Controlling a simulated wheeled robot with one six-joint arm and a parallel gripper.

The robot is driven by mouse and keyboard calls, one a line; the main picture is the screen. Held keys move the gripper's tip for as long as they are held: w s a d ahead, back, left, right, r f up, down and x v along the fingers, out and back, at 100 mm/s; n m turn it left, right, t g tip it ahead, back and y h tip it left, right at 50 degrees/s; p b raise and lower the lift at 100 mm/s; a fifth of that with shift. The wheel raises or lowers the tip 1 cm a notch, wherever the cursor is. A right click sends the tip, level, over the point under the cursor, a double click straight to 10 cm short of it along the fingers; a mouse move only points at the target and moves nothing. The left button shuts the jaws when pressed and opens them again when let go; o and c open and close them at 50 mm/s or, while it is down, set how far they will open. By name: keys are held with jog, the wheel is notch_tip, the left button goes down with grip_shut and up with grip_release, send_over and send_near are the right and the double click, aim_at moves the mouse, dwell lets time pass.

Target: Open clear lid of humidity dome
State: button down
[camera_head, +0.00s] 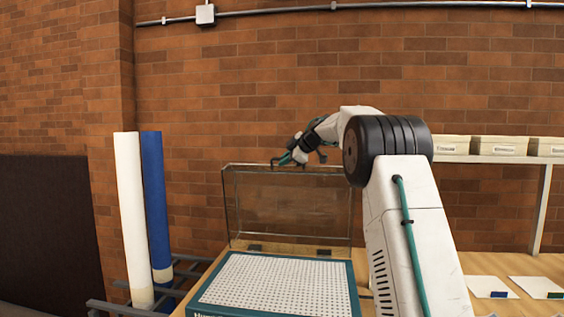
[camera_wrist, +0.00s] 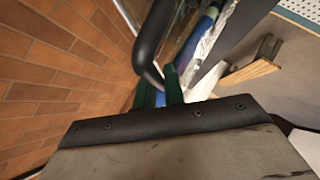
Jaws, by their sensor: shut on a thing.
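The humidity dome sits on the wooden bench in the head view. Its teal base (camera_head: 355,291) carries a white perforated panel (camera_head: 285,284). The clear lid (camera_head: 290,208) stands upright at the back of the base, swung up on two dark hinges. In the wrist view, the green fingers (camera_wrist: 158,93) close around the lower end of a curved black bar (camera_wrist: 150,45), which looks like that handle. The exact contact is partly hidden.
A white roll (camera_head: 130,220) and a blue roll (camera_head: 156,205) stand left of the bench. The brick wall (camera_head: 280,100) is close behind the lid. At right are a shelf with cream boxes (camera_head: 498,146) and cards (camera_head: 490,287) on the bench.

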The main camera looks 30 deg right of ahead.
jog(key=shift+w+a, duration=0.1)
jog(key=c, duration=1.5)
grip_release()
jog(key=shift+c, duration=0.2)
jog(key=shift+o, duration=0.2)
jog(key=shift+d, duration=0.25)
jog(key=v, duration=0.8)
